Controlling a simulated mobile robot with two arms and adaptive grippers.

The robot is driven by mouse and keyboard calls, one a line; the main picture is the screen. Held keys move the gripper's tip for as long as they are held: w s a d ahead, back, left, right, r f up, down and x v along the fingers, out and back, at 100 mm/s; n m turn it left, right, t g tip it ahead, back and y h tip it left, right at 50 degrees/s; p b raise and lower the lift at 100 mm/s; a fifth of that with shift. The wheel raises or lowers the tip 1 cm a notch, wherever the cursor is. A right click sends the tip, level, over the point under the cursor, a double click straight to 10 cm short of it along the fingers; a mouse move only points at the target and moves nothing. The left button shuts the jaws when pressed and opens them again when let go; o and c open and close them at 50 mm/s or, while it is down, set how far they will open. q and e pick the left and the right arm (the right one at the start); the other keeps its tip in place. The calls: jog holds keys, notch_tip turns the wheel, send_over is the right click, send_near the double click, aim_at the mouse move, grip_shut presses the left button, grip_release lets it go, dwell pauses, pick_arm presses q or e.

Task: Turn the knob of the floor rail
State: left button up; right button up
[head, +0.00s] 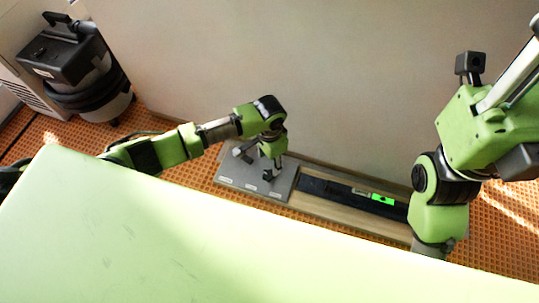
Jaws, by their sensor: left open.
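The floor rail is a long dark strip (340,193) on a wooden board low by the wall. A bright green piece with a dark spot (382,198) sits on the strip. A grey plate (230,176) with several small white labels joins the strip's left end. My left gripper (270,177) points down over the grey plate, open. I cannot make out a knob clearly; the gripper may hide it. Whether the gripper touches anything cannot be told. My right arm comes down at the right, and its gripper is hidden behind my green body.
A pale wall (270,80) rises right behind the board. A black and grey canister machine (75,65) stands at the upper left. The floor (505,225) is orange with a grid pattern, with free floor at the right. My green body fills the lower left.

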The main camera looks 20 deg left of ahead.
pick_arm(q)
jog(key=shift+r, duration=1.45)
